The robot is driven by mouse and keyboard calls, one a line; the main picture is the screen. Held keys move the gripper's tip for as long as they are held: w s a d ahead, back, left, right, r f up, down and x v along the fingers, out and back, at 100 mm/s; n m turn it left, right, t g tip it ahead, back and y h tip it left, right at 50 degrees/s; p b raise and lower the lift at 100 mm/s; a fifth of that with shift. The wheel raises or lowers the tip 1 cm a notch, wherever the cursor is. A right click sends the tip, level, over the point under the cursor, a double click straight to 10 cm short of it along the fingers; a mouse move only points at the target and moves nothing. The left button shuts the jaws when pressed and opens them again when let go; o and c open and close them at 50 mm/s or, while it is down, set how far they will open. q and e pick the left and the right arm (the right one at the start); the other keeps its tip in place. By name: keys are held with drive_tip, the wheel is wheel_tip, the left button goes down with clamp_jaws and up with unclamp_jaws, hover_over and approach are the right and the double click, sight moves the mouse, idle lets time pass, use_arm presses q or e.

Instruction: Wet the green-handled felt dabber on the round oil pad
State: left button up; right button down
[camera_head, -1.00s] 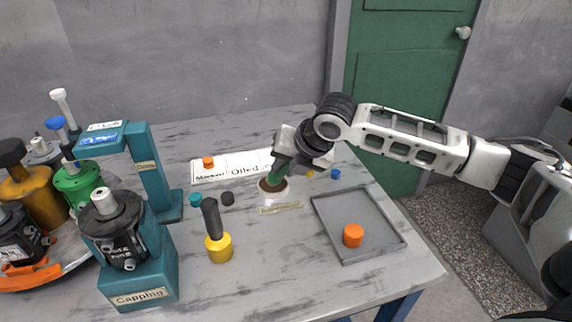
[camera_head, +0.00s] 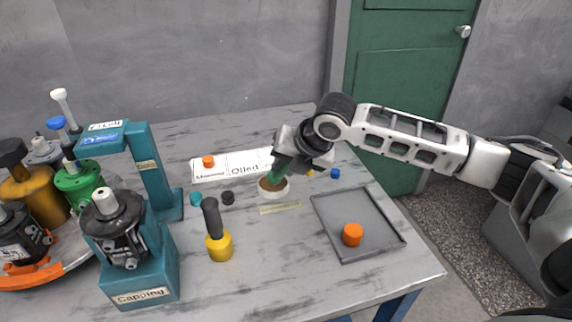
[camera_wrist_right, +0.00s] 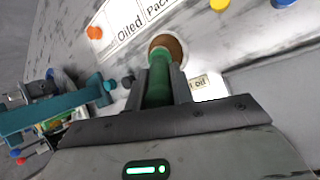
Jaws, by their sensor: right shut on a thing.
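My right gripper (camera_head: 285,165) is shut on the green-handled felt dabber (camera_head: 276,177) and holds it over the round oil pad (camera_head: 273,188). The pad is a brown disc in a white round dish. In the right wrist view the green handle (camera_wrist_right: 158,80) lies between the two fingers, and its far end overlaps the brown pad (camera_wrist_right: 168,44). The felt tip is hidden, so I cannot tell whether it touches the pad. My left gripper is not in view.
A label strip (camera_head: 240,166) with an orange cap (camera_head: 208,161) lies behind the pad. A grey tray (camera_head: 335,220) holding an orange cap (camera_head: 352,234) is at right. A yellow-based tool (camera_head: 218,246) stands in front. The teal capping press (camera_head: 150,265) is at left.

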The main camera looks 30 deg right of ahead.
drive_tip(key=shift+s+f, duration=0.1)
drive_tip(key=shift+f, duration=0.05)
wheel_tip(320, 180, up, 2)
drive_tip(key=p, duration=0.2)
drive_tip(key=shift+p, duration=0.3)
wheel_tip(320, 180, up, 3)
drive_tip(key=p, duration=0.3)
drive_tip(key=shift+r+p, duration=0.65)
drive_tip(key=shift+p, duration=0.45)
drive_tip(key=shift+r+p, duration=0.55)
drive_tip(key=shift+p, duration=0.15)
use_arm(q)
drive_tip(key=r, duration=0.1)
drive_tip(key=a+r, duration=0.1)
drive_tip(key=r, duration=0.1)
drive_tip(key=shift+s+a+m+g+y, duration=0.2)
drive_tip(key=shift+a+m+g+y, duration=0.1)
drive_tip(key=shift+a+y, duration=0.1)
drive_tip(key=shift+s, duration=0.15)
use_arm(e)
drive_tip(key=shift+f, duration=0.1)
